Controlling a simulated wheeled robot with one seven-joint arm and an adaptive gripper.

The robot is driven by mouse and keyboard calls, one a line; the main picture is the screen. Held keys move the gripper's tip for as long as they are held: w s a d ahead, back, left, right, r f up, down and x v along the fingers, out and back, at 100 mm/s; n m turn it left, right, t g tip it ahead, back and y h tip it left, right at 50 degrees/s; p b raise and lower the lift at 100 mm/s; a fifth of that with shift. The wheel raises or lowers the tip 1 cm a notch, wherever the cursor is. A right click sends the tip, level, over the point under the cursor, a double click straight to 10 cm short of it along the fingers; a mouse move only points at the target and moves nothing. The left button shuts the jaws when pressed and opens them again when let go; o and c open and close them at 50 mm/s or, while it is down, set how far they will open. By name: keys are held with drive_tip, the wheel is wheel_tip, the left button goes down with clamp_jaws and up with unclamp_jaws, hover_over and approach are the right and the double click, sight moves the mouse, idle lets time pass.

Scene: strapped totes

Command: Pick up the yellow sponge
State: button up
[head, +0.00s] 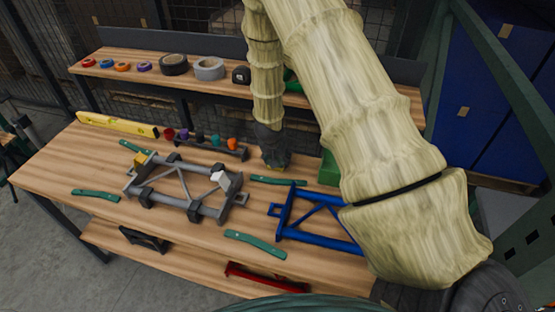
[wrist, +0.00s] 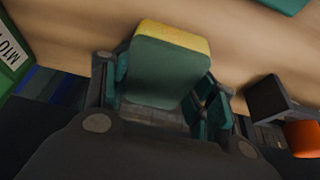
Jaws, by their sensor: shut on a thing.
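In the wrist view, the sponge (wrist: 165,68) is a block with a broad dark green face and a yellow edge along its far side. My gripper (wrist: 160,85) has a finger on each side of it and is shut on it. In the head view, my gripper (head: 274,163) points down over the bench, right of the grey frame and behind a green strap. The sponge is mostly hidden there. I cannot tell whether it touches the bench top.
A blue frame (head: 310,222) lies front right. A rack (head: 205,148) of coloured items and a yellow level (head: 117,124) are behind. Green straps (head: 255,244) lie around.

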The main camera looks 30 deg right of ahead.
drive_tip(key=shift+r, duration=0.65)
wheel_tip(320, 180, up, 3)
drive_tip(key=shift+f+b, duration=0.2)
drive_tip(key=shift+b, duration=0.4)
drive_tip(key=s+a+b, duration=0.1)
drive_tip(key=s+a, duration=0.2)
drive_tip(key=s+a+r+b, duration=0.1)
drive_tip(key=s+a+b, duration=0.1)
drive_tip(key=s+a, duration=0.2)
drive_tip(key=s+a+b, duration=0.1)
drive_tip(key=s+a, duration=0.3)
drive_tip(key=shift+s+a+r, duration=0.1)
drive_tip(key=shift+s+r, duration=0.05)
drive_tip(key=shift+r, duration=0.15)
drive_tip(key=shift+o, duration=0.3)
